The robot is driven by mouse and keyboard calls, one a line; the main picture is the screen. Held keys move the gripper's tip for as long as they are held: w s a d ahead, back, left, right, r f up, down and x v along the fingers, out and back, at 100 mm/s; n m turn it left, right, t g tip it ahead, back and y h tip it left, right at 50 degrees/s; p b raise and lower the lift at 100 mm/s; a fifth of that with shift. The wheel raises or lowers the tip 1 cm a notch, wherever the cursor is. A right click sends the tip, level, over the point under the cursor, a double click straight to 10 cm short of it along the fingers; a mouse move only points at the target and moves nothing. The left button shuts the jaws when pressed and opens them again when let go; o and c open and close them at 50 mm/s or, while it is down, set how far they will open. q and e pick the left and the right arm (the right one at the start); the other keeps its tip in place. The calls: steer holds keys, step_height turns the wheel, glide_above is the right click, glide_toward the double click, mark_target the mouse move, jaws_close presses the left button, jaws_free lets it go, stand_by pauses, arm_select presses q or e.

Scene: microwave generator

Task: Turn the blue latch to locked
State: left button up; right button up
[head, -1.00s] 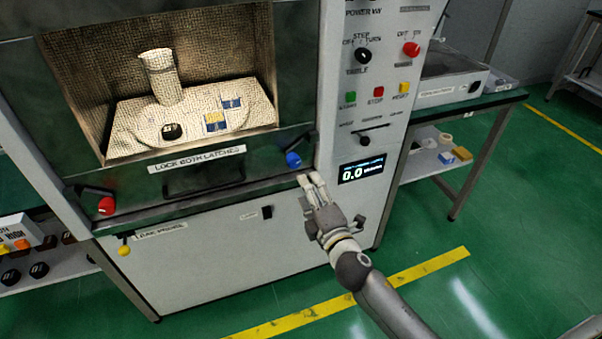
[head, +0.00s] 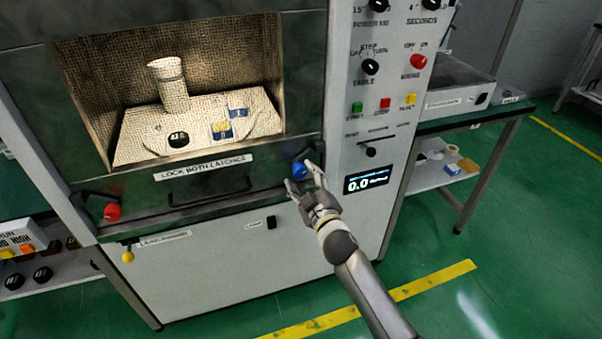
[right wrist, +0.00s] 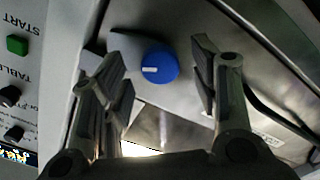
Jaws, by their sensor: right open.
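The blue latch knob (head: 300,170) sits at the lower right of the microwave door. In the right wrist view the blue knob (right wrist: 159,67) shows a short white mark on its face and a grey lever beside it. My right gripper (head: 301,181) is open, with its fingers on either side of the knob in the head view. In the right wrist view the open fingers (right wrist: 160,75) stand left and right of the knob, with gaps on both sides. The red latch knob (head: 113,212) is at the door's lower left. My left gripper is not in view.
The door carries a "LOCK BOTH LATCHES" label (head: 203,168) and a dark handle (head: 210,190). The control panel with a display (head: 366,184) and buttons is just right of my right gripper. A yellow knob (head: 128,257) hangs below the door. Green floor is clear in front.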

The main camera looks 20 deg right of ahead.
steer(key=shift+w, duration=1.35)
steer(key=c, duration=1)
steer(key=shift+n, duration=0.3)
steer(key=shift+c, duration=0.2)
steer(key=o, duration=1)
steer(key=shift+o, duration=0.2)
